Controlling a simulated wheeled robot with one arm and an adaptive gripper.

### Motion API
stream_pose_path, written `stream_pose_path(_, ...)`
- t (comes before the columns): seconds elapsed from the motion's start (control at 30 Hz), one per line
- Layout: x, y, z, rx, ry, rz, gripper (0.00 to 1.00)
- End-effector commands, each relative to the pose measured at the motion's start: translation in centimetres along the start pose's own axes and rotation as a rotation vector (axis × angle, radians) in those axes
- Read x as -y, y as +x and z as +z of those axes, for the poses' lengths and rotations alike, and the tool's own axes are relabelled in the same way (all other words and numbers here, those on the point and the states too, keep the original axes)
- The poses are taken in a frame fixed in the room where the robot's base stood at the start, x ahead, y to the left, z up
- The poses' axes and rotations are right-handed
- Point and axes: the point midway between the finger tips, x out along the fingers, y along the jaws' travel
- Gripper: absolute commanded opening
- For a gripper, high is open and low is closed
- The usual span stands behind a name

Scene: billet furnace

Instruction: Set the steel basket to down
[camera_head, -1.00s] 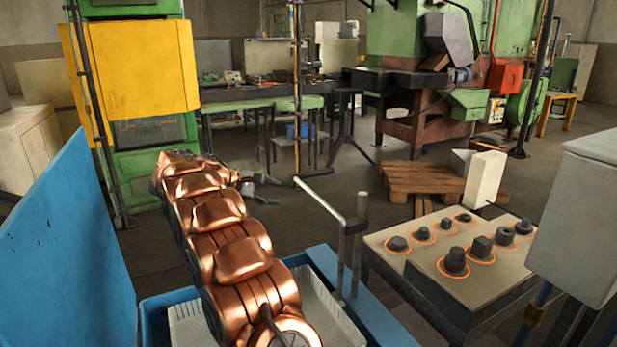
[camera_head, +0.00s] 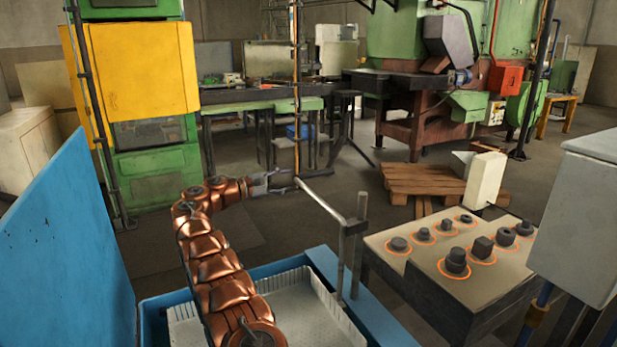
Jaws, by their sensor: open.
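The likely steel basket (camera_head: 292,308) is a pale, slotted tray with comb-like edges inside a blue frame at the bottom; my arm hides part of it. Its exact height in the frame is hard to tell. A grey metal bar (camera_head: 320,198) runs from an upright post on the frame's right side out to a free end at the upper left. My copper-coloured arm reaches over the basket. My gripper (camera_head: 281,181) is open and empty, pointing right, with its fingers close to the bar's free end. I cannot tell whether they touch it.
A blue panel (camera_head: 62,245) stands at the left. A bench with several dark knobs ringed in orange (camera_head: 435,255) and a grey box (camera_head: 585,215) stand at the right. A wooden pallet (camera_head: 425,180) lies behind. Floor is open beyond the gripper.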

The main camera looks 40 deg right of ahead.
Motion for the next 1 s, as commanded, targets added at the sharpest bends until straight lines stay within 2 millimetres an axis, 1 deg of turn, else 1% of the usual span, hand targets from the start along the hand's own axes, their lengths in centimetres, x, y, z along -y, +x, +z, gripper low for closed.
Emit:
stream_pose_path(0.17, 0.0, 0.9, 0.1, 0.004, 0.000, -0.001, 0.47)
stream_pose_path(0.27, 0.0, 1.9, 0.1, 0.005, 0.000, -0.001, 0.47)
stream_pose_path(0.53, -0.1, 5.8, 0.2, 0.004, 0.001, -0.001, 0.47)
stream_pose_path(0.7, 0.1, 7.5, 0.0, 0.003, -0.002, -0.001, 0.47)
stream_pose_path(0.8, 0.1, 7.8, 0.0, 0.002, -0.002, 0.000, 0.47)
stream_pose_path(1.0, 0.1, 7.8, 0.0, 0.002, -0.002, 0.000, 0.46)
